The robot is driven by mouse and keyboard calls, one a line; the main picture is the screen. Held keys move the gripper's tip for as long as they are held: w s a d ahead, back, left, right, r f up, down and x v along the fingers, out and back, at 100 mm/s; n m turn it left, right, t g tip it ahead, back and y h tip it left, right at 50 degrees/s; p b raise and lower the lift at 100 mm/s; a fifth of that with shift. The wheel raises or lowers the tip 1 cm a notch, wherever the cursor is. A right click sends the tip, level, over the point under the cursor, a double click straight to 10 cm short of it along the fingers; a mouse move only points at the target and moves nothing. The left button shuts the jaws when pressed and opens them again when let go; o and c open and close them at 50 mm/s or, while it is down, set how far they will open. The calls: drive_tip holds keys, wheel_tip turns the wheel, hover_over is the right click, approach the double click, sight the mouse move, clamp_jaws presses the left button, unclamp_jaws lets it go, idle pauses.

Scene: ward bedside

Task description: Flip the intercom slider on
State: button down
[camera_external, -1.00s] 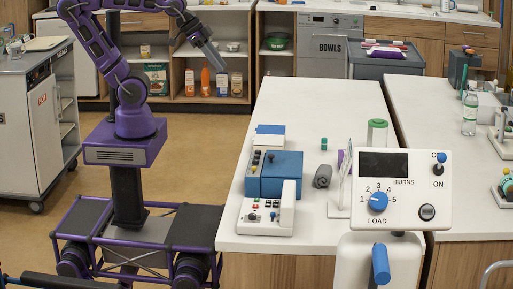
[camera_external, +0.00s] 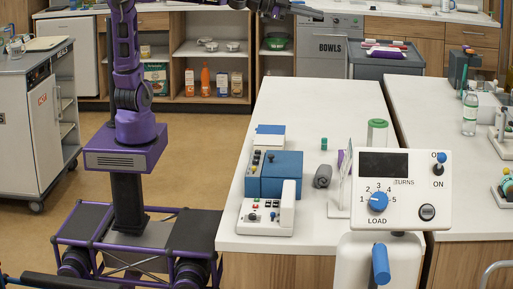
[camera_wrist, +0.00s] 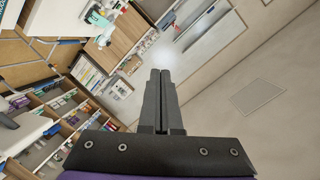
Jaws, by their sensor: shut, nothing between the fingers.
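A white desk unit with small coloured controls and an upright white part (camera_external: 266,214) sits at the front left corner of the near white table. It looks like the intercom, but its slider is too small to make out. My gripper (camera_wrist: 160,74) is shut and empty in the wrist view, its two dark fingers together. In the external view the end of my arm is at the top edge, partly cut off, high above and far behind the table. The wrist view is steeply tilted and shows shelves and a pale wall or ceiling, not the desk unit.
Blue boxes (camera_external: 281,174) and a grey cylinder (camera_external: 322,176) stand near the unit. A white panel with a blue LOAD knob (camera_external: 378,202) stands at the table's front right. The floor (camera_external: 195,150) between my base and the table is clear.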

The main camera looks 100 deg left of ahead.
drive_tip(key=w+a+r+t+y, duration=0.2)
drive_tip(key=w+a+r, duration=0.1)
drive_tip(key=a+r, duration=0.2)
wheel_tip(320, 180, down, 16)
drive_tip(key=n+g+h, duration=0.4)
drive_tip(key=n, duration=0.5)
drive_tip(key=s+d+f+n+g+h, duration=0.1)
drive_tip(key=s+d+f+n+g, duration=0.15)
drive_tip(key=f, duration=0.65)
drive_tip(key=s+d+f+n+g+h, duration=0.15)
drive_tip(key=d+f+n, duration=0.25)
drive_tip(key=f, duration=0.6)
drive_tip(key=s+d+f+n+g+h, duration=0.1)
drive_tip(key=s+d+f+n+g, duration=0.1)
drive_tip(key=d+f, duration=0.1)
drive_tip(key=s+d+f+n+g+h, duration=0.1)
drive_tip(key=s+d+f+n, duration=0.1)
drive_tip(key=d+f+n, duration=0.1)
drive_tip(key=s+d+f+n+g+h, duration=0.1)
drive_tip(key=s+d+f+n+g, duration=0.1)
drive_tip(key=s+d+f+n, duration=0.1)
drive_tip(key=shift+d+f+n+g+h, duration=0.2)
drive_tip(key=shift+d+n+g+h, duration=0.05)
drive_tip(key=shift+d+g, duration=0.05)
drive_tip(key=s+d+f+n+g+h, duration=0.1)
drive_tip(key=s+d+n+g+h, duration=0.1)
drive_tip(key=s+d+n, duration=0.2)
drive_tip(key=shift+d+n+b, duration=0.3)
drive_tip(key=shift+d+n, duration=0.1)
drive_tip(key=shift+n, duration=0.2)
